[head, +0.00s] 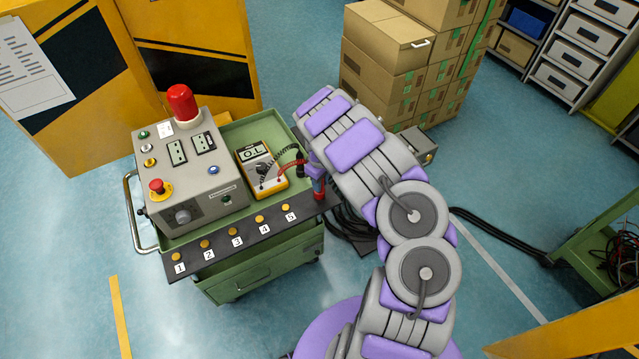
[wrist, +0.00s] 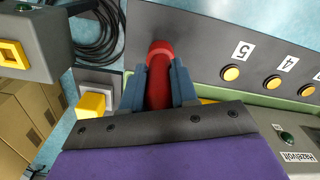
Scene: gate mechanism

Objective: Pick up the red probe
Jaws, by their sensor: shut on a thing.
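The red probe (wrist: 158,82) is between the two blue-grey fingers of my gripper (wrist: 157,88) in the wrist view, and the fingers are shut on it. Its rounded red end points away from the wrist. In the head view my gripper (head: 316,178) is at the right end of the black strip, near the number 5 contact, with the red probe (head: 319,187) partly hidden in it. A red lead runs toward it from the yellow multimeter (head: 263,168). I cannot tell whether the probe touches the strip.
The black strip (head: 222,247) with several numbered yellow contacts lies along the front of the green cart (head: 262,264). A grey control box (head: 190,170) with a red beacon (head: 182,103) stands on the cart. Cardboard boxes (head: 400,60) are stacked behind my arm. Floor is clear front left.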

